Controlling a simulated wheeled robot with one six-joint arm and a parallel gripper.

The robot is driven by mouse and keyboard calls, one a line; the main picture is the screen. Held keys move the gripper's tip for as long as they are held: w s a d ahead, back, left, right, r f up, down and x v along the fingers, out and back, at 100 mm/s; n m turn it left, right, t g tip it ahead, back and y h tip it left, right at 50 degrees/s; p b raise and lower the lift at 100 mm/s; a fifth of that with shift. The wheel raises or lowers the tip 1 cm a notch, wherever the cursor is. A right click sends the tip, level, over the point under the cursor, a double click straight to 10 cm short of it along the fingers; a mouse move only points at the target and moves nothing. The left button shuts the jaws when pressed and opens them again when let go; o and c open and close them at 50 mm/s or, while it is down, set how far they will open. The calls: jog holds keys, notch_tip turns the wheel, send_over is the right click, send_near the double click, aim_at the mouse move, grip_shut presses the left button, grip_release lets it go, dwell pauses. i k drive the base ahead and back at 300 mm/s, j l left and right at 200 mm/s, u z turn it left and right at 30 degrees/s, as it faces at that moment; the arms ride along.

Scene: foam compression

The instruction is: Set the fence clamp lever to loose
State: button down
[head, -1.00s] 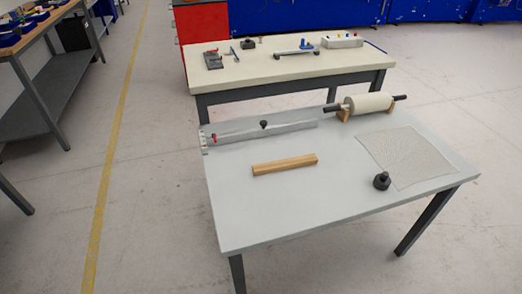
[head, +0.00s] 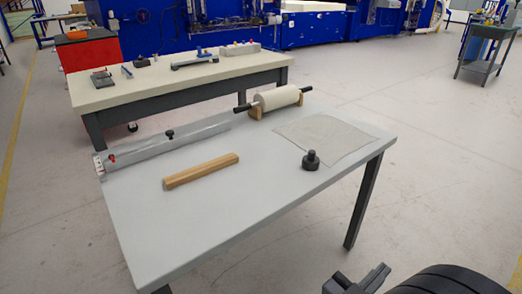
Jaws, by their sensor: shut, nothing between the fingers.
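The fence is a long grey bar (head: 200,134) along the back left edge of the near grey table. A black knob (head: 170,134) stands up midway along the bar. A dark part at the bottom right edge appears to be my gripper (head: 357,279), shut and empty, partly cut off by the frame. It is in front of the table, far from the lever.
On the grey table (head: 170,225) lie a wooden bar (head: 201,171), a thin grey mesh sheet (head: 325,135), a black knobbed weight (head: 311,160) and a roller on wooden cradles (head: 277,98). A cream bench (head: 110,97) with tools stands behind.

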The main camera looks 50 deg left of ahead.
aim_at(112, 157)
jog(key=k+j+u, duration=0.1)
jog(key=k+j, duration=1.5)
jog(key=i+j, duration=0.1)
jog(key=j, duration=1.7)
jog(key=i+u, duration=0.05)
